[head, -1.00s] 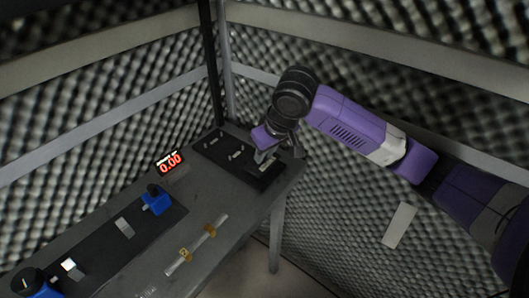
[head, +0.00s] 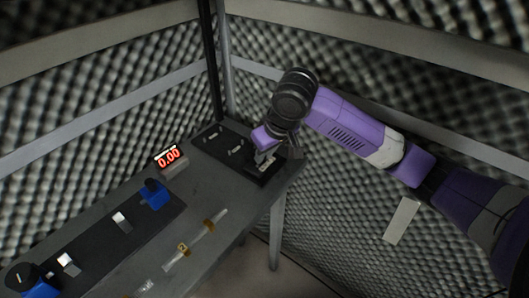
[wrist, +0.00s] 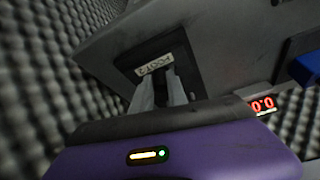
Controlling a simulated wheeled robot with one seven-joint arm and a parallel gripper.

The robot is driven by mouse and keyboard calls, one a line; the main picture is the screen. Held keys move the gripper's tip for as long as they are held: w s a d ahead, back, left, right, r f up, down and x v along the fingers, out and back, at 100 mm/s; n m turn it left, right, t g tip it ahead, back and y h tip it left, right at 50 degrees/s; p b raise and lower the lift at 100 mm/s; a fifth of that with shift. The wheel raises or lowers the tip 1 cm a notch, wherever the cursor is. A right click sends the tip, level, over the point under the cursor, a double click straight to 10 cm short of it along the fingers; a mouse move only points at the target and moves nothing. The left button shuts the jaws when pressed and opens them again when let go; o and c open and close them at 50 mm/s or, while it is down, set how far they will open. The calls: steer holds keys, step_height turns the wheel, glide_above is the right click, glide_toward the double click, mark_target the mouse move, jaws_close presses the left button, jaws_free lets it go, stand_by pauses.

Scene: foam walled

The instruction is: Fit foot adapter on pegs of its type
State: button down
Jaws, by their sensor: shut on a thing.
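My gripper (head: 265,160) is at the right end of the black peg board (head: 222,148) on the grey table. Its two pale fingers (wrist: 158,92) point at the board in the wrist view. The fingers are shut on a dark piece, taken to be the foot adapter; it is mostly hidden between them, and its shape is not clear. Small pale pegs (head: 236,150) show further left on the board. The pegs under my gripper are hidden, so I cannot tell whether the piece touches them.
A red-digit display (head: 170,157) reading 0.00 stands left of the board. A blue fixture (head: 154,194) and another dark board (head: 100,240) lie nearer. A pale bar with yellowish blocks (head: 196,240) lies near the table's front edge. Foam walls close in behind.

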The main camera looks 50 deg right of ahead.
steer(key=c, duration=1.2)
jaws_free()
steer(key=shift+c, duration=0.2)
steer(key=v, duration=0.7)
steer(key=shift+s+r, duration=0.2)
steer(key=shift+r, duration=0.1)
steer(key=shift+w, duration=0.1)
